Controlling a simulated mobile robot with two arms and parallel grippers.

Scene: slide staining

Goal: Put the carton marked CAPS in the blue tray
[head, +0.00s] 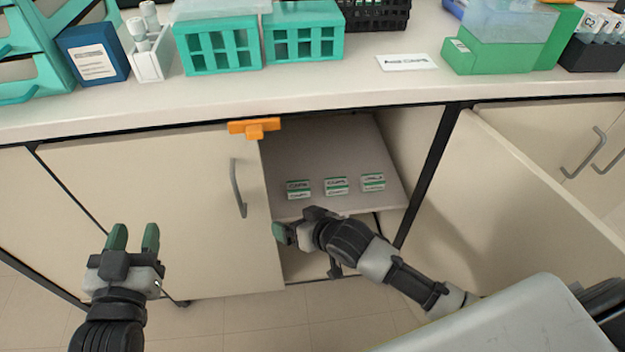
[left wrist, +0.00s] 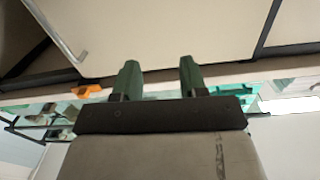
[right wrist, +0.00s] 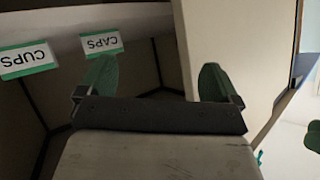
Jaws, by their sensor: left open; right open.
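Three small white-and-green cartons stand in a row on the shelf (head: 340,150) of the open cabinet. In the right wrist view one is marked CAPS (right wrist: 101,42) and its neighbour CUPS (right wrist: 28,58). The left carton (head: 298,189) in the head view appears to be the CAPS one, but its print is too small to be sure. My right gripper (head: 283,233) is open and empty, in front of and below the cartons. My left gripper (head: 132,238) is open and empty before the closed door. I cannot make out a blue tray clearly.
The closed door (head: 160,210) is left of the opening; an open door (head: 540,200) stands at the right. An orange piece (head: 255,128) sits at the counter edge. Teal racks (head: 218,45), a blue box (head: 92,55) and a white sign (head: 407,62) stand on the counter.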

